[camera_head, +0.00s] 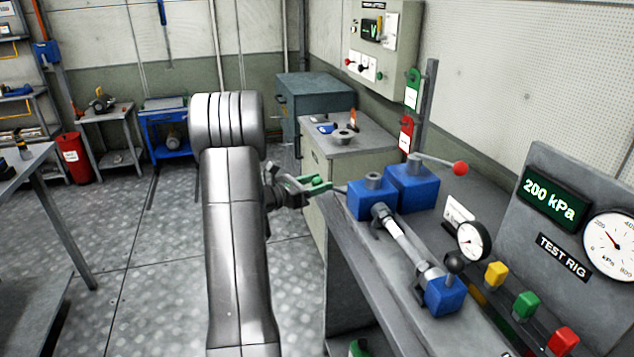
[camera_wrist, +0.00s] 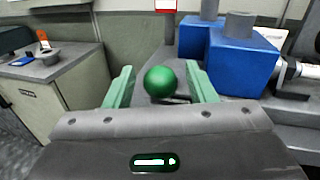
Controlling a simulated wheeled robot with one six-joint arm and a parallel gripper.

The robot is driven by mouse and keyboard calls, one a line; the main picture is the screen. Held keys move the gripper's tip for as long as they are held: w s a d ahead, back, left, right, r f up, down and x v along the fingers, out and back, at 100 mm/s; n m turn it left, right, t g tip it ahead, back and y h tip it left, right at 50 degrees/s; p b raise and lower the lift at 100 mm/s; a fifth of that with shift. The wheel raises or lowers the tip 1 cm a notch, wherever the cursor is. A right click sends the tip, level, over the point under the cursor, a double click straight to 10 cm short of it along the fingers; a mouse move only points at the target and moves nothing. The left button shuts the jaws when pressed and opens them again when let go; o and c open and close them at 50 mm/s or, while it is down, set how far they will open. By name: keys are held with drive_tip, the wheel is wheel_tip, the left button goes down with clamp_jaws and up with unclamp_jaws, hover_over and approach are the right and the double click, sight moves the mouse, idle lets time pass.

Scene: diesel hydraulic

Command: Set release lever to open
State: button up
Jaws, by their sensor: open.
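My gripper (camera_head: 314,184) reaches in beside the left end of the blue blocks on the bench. In the wrist view my gripper (camera_wrist: 159,70) is open. A green ball knob (camera_wrist: 160,82) shows between its two green fingers, with a visible gap on each side. In the head view a thin rod runs from the near blue block (camera_head: 372,198) toward my fingers; the knob is hard to separate from them there. A second lever with a red ball (camera_head: 460,168) rises from the rear blue block (camera_head: 412,188). No readable label tells which is the release lever.
A black knob (camera_head: 454,262) stands on the front blue block, joined by a metal rod. A gauge (camera_head: 473,240) and a test rig panel (camera_head: 560,220) reading 200 kPa stand to the right. A grey cabinet (camera_head: 345,145) is behind my gripper. The floor at left is open.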

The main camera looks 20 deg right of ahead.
drive_tip(key=shift+d, duration=0.15)
clamp_jaws()
drive_tip(key=shift+r, duration=0.1)
